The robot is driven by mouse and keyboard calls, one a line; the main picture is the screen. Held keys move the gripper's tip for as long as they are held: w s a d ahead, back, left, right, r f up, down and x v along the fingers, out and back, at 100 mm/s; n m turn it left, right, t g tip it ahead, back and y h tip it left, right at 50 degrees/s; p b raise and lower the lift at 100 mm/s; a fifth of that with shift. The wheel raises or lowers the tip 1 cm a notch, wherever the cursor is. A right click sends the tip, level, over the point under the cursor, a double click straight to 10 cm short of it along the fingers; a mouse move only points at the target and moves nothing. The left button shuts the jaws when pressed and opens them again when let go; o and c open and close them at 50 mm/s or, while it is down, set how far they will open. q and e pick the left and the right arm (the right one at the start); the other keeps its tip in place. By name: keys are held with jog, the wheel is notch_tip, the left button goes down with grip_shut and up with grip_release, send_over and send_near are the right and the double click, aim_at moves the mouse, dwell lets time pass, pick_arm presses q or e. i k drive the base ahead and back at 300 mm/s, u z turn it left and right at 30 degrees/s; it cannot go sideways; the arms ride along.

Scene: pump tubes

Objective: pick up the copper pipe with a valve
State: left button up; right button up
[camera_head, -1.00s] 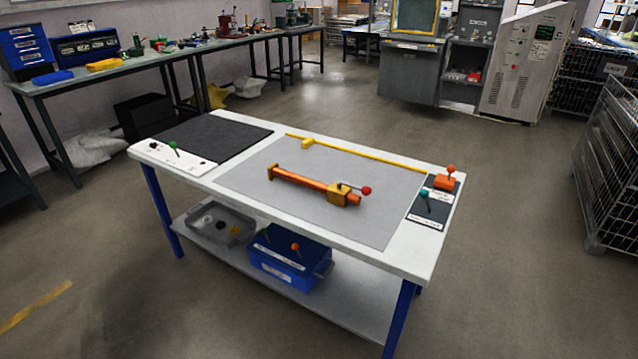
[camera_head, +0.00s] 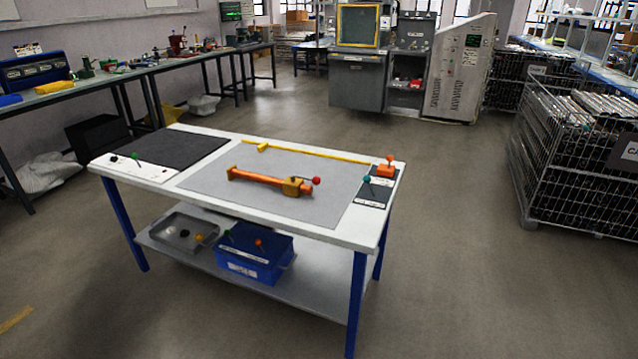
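The copper pipe (camera_head: 258,178) lies on the grey mat in the middle of the white table. A brass-coloured valve body (camera_head: 292,187) sits at its right end, with a lever ending in a red knob (camera_head: 316,181). The pipe's left end has a small flange and points toward the back left. Neither of my grippers is in the head view.
The white table (camera_head: 335,227) has blue legs. A yellow caliper-like tool (camera_head: 320,154) lies behind the pipe. A blue bin (camera_head: 258,264) and grey tray (camera_head: 170,234) sit below. Wire cages (camera_head: 575,150) stand right; floor around is clear.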

aim_at(295, 189)
jog(key=z, duration=1.1)
jog(key=i, duration=3.55)
jog(key=u, duration=4.35)
